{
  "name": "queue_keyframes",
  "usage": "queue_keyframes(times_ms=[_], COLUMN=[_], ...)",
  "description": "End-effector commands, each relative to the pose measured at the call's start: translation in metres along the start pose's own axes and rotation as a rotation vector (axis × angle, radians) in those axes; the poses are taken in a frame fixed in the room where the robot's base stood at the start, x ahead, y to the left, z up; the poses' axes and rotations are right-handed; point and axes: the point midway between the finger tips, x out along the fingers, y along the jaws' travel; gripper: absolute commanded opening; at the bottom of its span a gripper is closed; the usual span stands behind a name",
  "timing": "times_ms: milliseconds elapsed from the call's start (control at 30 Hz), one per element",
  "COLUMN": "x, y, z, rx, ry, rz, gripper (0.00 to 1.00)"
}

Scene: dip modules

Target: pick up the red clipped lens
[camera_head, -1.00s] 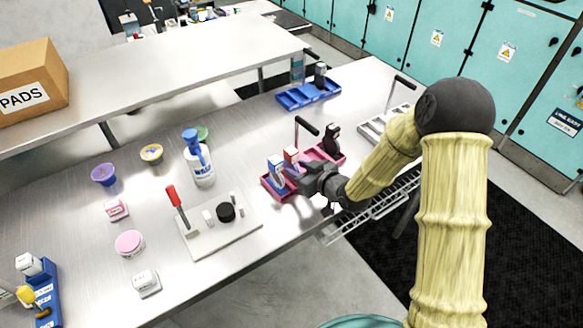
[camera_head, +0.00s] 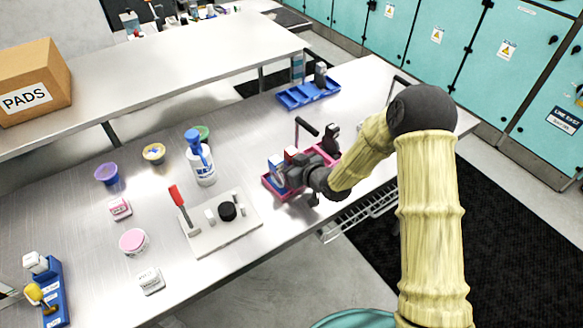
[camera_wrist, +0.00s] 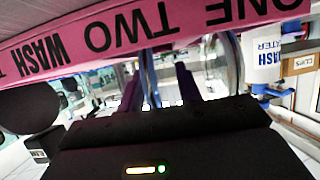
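A pink tray (camera_head: 268,188) stands near the table's front edge, with a blue-and-white upright piece and a small red-and-white piece (camera_head: 291,151) at its left end. The red piece may be the red clipped lens; my gripper partly hides it. My gripper (camera_head: 283,176) is low at the tray, close to these pieces. In the wrist view my gripper's two dark fingers (camera_wrist: 160,88) stand apart, with background showing between them. The pink tray's lettered wall (camera_wrist: 160,30) crosses the top of that view. Clear curved rims show beside the fingers; I cannot tell whether they touch.
A black-topped piece (camera_head: 331,137) and a black-handled post (camera_head: 306,127) stand by the tray's far end. A blue tray (camera_head: 308,94) is farther back.

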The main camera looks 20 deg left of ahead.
Motion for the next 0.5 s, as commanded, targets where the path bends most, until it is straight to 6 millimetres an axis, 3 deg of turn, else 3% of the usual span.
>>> queue_keyframes(times_ms=[133,300,500], x=[-0.0002,-0.0002,-0.0002], y=[0.0000,0.0000,0.0000], z=[-0.0002,-0.0002,-0.0004], rx=[0.000,0.000,0.000], ry=[0.000,0.000,0.001], rz=[0.000,0.000,0.000], gripper=[0.33,0.00,0.00])
